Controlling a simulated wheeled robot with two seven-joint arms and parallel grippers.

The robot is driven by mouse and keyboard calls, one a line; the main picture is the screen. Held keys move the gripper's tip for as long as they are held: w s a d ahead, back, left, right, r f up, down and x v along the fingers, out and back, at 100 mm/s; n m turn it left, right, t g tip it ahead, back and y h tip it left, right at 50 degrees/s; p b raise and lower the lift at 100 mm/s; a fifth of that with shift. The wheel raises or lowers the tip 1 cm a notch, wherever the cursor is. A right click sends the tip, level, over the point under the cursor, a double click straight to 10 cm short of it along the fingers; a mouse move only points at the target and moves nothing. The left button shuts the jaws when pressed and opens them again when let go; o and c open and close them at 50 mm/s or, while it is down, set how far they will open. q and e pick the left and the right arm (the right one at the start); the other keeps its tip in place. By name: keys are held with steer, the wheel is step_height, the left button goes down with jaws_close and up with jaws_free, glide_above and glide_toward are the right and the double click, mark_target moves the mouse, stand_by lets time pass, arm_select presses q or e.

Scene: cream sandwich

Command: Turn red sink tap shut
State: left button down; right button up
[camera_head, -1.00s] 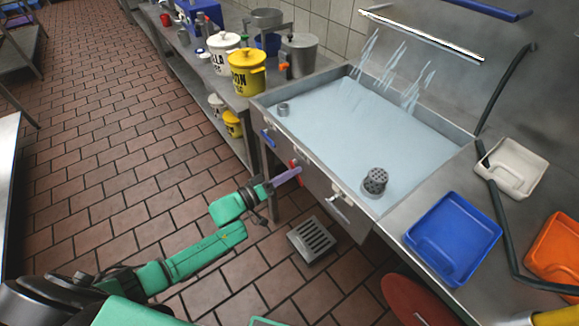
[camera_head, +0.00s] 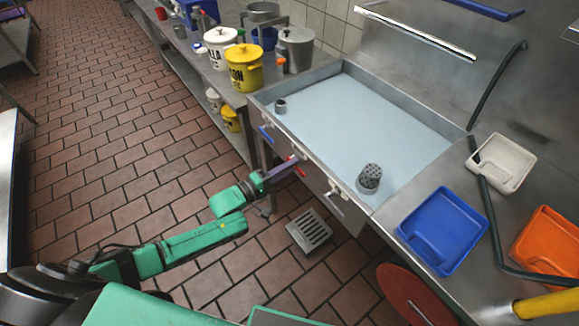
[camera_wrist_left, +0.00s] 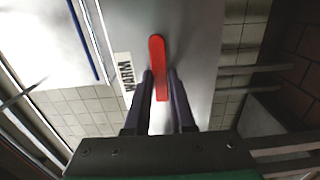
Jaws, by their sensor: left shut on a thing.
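The red tap handle (camera_head: 301,171) is on the front panel of the steel sink (camera_head: 372,202). My left gripper (camera_head: 294,164) reaches it from the left, its purple fingers at the handle. In the left wrist view the red handle (camera_wrist_left: 157,52) stands between my two dark fingers (camera_wrist_left: 160,84), which are closed on its lower end. A "WARM" label (camera_wrist_left: 127,75) is beside it. No water falls into the sink basin; pale blue water covers its floor. The handle's base is partly hidden by the fingers. My right gripper is out of view.
A blue tap handle (camera_head: 266,134) is farther left on the same panel. A perforated strainer (camera_head: 369,179) stands in the basin. Blue (camera_head: 440,230), white (camera_head: 503,160) and orange (camera_head: 548,243) trays lie on the right counter. A floor drain (camera_head: 309,231) is below.

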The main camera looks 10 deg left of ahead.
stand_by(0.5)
arm_select(q)
steer(key=c, duration=0.8)
jaws_free()
steer(key=shift+o, duration=0.2)
steer(key=v, duration=1.4)
steer(key=shift+s+a, duration=0.2)
steer(key=shift+s, duration=0.05)
